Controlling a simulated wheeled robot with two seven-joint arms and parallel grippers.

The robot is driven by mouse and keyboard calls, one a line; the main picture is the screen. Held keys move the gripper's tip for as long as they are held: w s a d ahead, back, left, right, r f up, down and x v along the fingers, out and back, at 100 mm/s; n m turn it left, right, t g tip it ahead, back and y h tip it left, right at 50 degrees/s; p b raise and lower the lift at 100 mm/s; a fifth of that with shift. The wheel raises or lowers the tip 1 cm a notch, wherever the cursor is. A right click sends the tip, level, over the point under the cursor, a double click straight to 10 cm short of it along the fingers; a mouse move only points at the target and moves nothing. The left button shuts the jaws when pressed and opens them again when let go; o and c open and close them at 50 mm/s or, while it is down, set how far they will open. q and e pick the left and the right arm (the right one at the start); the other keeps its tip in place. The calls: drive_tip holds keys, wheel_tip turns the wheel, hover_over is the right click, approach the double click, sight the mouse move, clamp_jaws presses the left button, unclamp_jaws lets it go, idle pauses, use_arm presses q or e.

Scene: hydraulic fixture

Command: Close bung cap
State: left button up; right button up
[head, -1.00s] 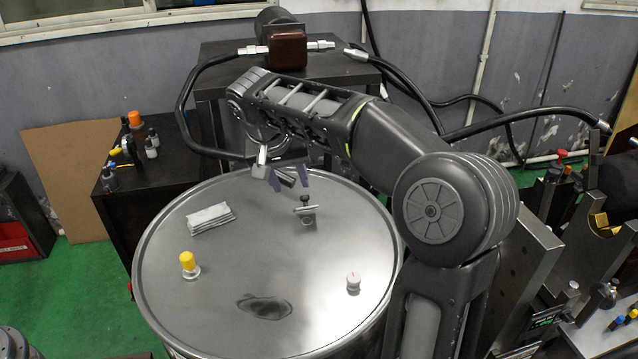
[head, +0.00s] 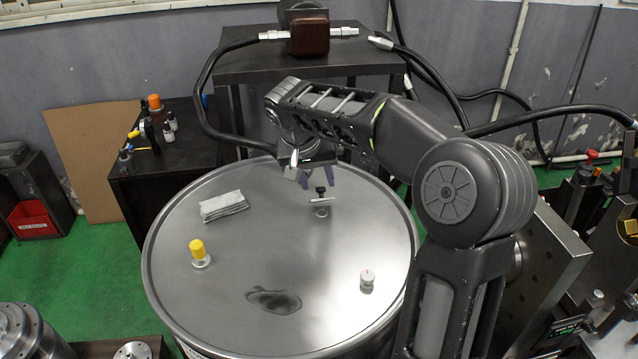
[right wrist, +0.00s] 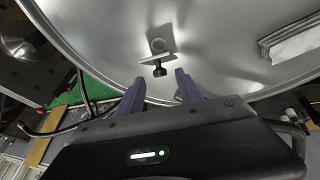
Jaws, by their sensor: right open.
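The bung cap (head: 320,199) stands at the far side of the drum lid (head: 230,285), a thin light plate with a black knob on it, beside a small round fitting. In the right wrist view the cap (right wrist: 156,58) shows with its black knob pointing toward my fingers, the round fitting just beyond it. My right gripper (head: 318,178) is over the far part of the lid, close to the cap. Its purple fingers are open with nothing between them, and in the right wrist view the gripper (right wrist: 160,80) has the knob just ahead, roughly centred. My left gripper is not in view.
A black hose (head: 205,110) bends down behind the drum. The lid's middle is clear.

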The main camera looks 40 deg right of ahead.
sight(321, 194)
drive_tip(key=shift+x, duration=1.45)
drive_tip(key=shift+c, duration=0.5)
clamp_jaws()
